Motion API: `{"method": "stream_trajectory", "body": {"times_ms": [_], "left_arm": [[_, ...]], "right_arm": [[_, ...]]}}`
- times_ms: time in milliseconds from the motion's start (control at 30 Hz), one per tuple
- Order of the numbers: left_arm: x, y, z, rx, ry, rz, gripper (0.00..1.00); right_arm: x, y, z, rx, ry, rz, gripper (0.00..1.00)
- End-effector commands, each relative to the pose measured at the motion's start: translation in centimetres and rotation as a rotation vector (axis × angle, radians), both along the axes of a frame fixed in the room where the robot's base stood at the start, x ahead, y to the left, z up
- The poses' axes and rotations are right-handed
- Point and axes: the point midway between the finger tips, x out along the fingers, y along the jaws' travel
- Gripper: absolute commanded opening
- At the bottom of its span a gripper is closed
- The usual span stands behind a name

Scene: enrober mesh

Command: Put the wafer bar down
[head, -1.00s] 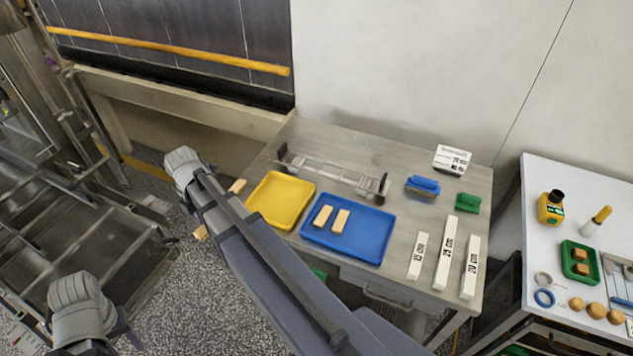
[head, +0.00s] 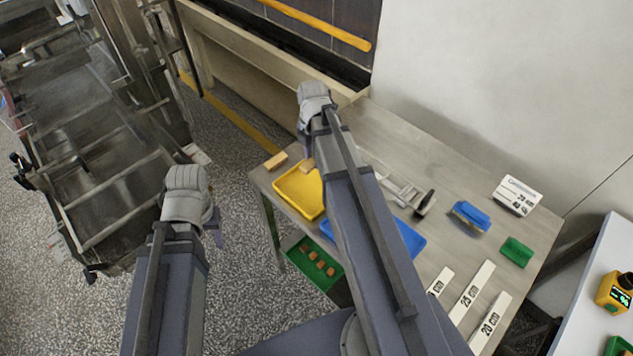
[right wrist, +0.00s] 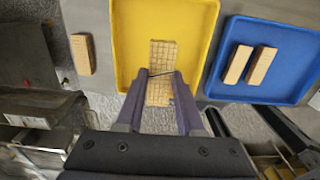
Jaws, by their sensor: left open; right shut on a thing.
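My right gripper (right wrist: 160,74) is shut on a tan wafer bar (right wrist: 160,58), with the fingers across its middle. The bar is over the floor of the yellow tray (right wrist: 132,30); whether it touches the tray is unclear. In the head view the held bar (head: 306,166) shows below my right wrist, at the far edge of the yellow tray (head: 290,192). A second wafer bar (right wrist: 82,54) lies on the table left of that tray. Two more bars lie in the blue tray (right wrist: 287,30). My left gripper (head: 212,226) hangs away from the table, open, its fingers mostly hidden.
A green tray (head: 300,264) with brown pieces sits lower. A metal mesh machine stands left.

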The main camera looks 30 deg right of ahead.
Motion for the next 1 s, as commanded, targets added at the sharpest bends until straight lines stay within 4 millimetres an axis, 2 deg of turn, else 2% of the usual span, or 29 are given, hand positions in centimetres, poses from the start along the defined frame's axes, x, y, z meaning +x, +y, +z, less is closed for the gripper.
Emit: {"method": "stream_trajectory", "body": {"times_ms": [167, 533, 833, 1000], "left_arm": [[0.0, 0.0, -0.8, 0.000, 0.000, 0.000, 0.50], [0.0, 0.0, -6.1, 0.000, 0.000, 0.002, 0.50], [0.0, 0.0, -6.6, 0.000, 0.000, 0.002, 0.50], [0.0, 0.0, -8.4, 0.000, 0.000, 0.002, 0.50]], "right_arm": [[0.0, 0.0, -0.8, 0.000, 0.000, -0.001, 0.05], [0.0, 0.0, -6.1, 0.000, 0.000, -0.002, 0.05], [0.0, 0.0, -6.6, 0.000, 0.000, -0.002, 0.05], [0.0, 0.0, -8.4, 0.000, 0.000, -0.002, 0.05]]}}
